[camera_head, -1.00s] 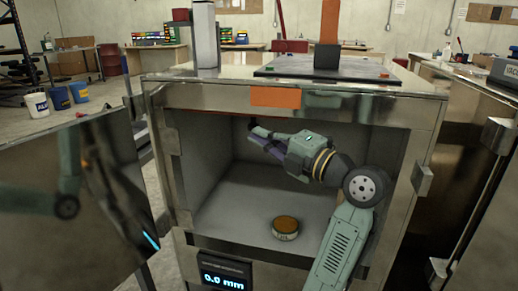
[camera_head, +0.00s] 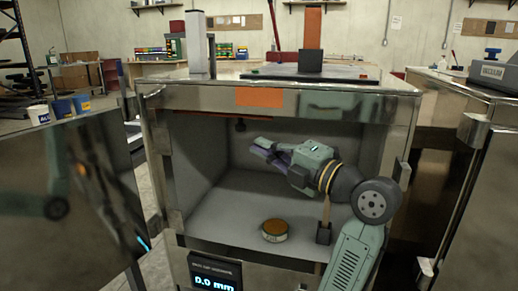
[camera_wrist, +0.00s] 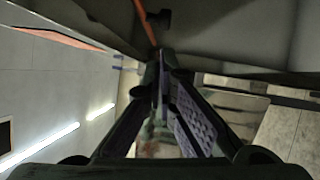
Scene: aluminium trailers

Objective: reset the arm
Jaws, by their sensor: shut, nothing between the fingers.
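My gripper (camera_head: 264,148) is inside the open metal cabinet (camera_head: 405,112), in the upper middle of its chamber, pointing left. Its fingers are together with nothing between them; they also show in the wrist view (camera_wrist: 165,70). My arm enters through the open front from the lower right. A round tin with a brown top (camera_head: 274,230) stands on the chamber floor below my gripper, apart from it. A small dark block with a thin brown upright (camera_head: 323,233) stands to the right of the tin, partly behind my arm.
The cabinet's open door (camera_head: 75,200) is at the left and mirrors my arm. A small dark fitting (camera_head: 240,125) hangs near the chamber ceiling. An orange label (camera_head: 260,97) marks the top front edge. A display (camera_head: 215,274) reads 0.0 mm. Another metal unit (camera_head: 480,200) stands close on the right.

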